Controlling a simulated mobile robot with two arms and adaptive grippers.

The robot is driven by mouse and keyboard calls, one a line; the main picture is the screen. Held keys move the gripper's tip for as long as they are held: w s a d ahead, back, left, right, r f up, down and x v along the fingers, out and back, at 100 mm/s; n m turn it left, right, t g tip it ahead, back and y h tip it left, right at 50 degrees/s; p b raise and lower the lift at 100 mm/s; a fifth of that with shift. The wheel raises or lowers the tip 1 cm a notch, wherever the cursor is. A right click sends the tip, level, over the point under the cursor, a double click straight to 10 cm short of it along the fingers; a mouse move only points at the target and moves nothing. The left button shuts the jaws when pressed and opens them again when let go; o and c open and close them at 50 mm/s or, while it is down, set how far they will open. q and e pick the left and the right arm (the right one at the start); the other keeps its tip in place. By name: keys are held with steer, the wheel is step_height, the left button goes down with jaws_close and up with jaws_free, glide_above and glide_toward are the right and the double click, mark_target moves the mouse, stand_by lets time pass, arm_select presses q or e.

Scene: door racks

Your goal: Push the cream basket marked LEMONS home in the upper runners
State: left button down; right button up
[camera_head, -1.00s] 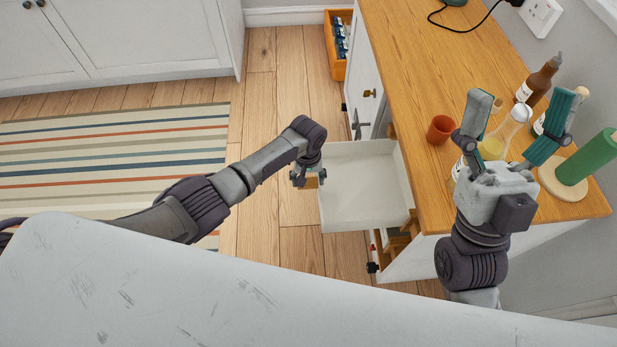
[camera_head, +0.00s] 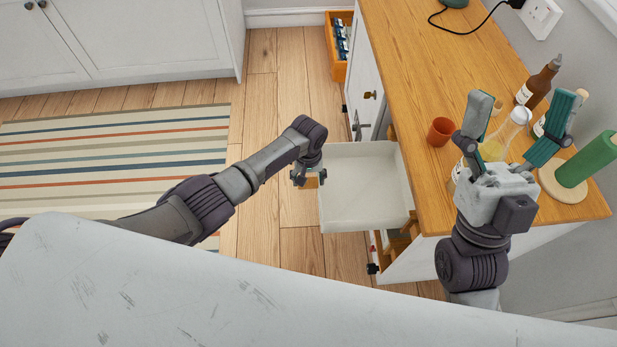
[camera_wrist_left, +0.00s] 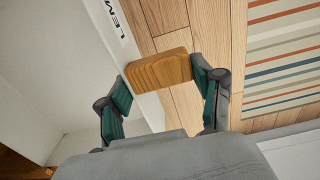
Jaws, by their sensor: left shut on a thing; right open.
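The cream basket (camera_head: 362,185) sticks out from the side of the wooden-topped unit, open side up and empty as far as I see. In the left wrist view its front wall (camera_wrist_left: 107,30) carries dark letters, partly cut off, reading "LEM". A wooden handle block (camera_wrist_left: 160,69) stands out from that front. My left gripper (camera_head: 308,177) is at the basket's front; in the left wrist view its fingers (camera_wrist_left: 162,85) are shut on the wooden handle from both sides. My right gripper (camera_head: 522,122) is open and empty above the worktop. The upper runners are mostly hidden by the basket and worktop.
The worktop (camera_head: 420,60) carries an orange cup (camera_head: 440,130), a brown bottle (camera_head: 539,82), other bottles and a green roll (camera_head: 588,158) near my right gripper. The floor left of the basket is clear, with a striped rug (camera_head: 110,155).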

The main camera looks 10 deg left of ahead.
arm_select(q)
steer(key=shift+w, duration=0.1)
stand_by(0.7)
steer(key=shift+c, duration=0.5)
jaws_free()
step_height(320, 180, up, 12)
stand_by(0.4)
